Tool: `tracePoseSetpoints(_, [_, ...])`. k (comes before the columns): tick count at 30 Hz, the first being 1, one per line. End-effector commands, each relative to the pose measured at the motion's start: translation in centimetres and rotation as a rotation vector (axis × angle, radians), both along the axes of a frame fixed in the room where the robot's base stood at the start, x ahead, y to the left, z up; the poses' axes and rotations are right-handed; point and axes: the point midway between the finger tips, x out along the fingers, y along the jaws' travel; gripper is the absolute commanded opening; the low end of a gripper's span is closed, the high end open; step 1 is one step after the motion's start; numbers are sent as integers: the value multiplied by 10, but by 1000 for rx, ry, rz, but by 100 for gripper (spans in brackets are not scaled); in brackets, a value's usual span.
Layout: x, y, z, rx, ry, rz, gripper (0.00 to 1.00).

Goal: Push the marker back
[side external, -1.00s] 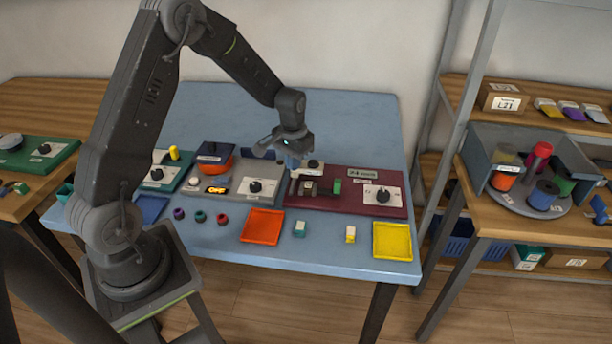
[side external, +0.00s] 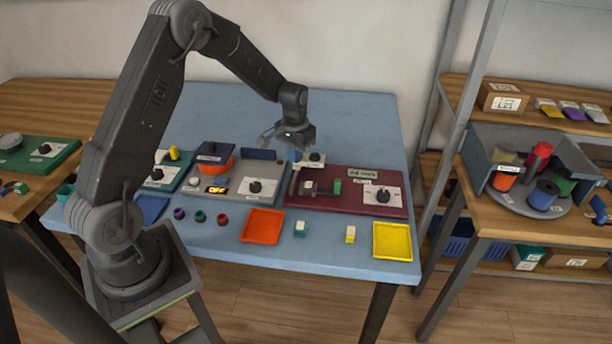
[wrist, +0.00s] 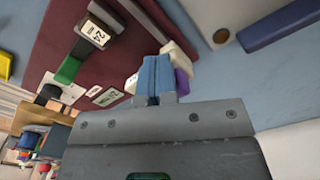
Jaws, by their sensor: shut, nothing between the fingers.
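The maroon board (side external: 350,207) lies on the right of the blue table. In the wrist view a cream piece (wrist: 178,57) with a purple part (wrist: 183,82) shows close behind my fingertips. I cannot tell surely which piece is the marker. My gripper (side external: 294,157) is shut and empty above the back left of the board. Its blue fingertips (wrist: 155,75) overlap the cream piece in view; contact is unclear.
A grey board (side external: 228,193) with a knob and a dark blue bar (side external: 263,154) stands to the left. An orange tray (side external: 262,240), a yellow tray (side external: 412,254) and small blocks line the front. The back of the table is clear.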

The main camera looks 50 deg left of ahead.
Motion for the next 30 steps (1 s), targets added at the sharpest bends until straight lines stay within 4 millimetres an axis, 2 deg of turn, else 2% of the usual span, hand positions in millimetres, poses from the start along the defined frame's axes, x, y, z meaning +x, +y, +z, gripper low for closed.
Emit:
tracePoseSetpoints(23, [-9,-9,0,0,1,0,0])
tracePoseSetpoints(30, [-8,-9,22,1,-3,0,0])
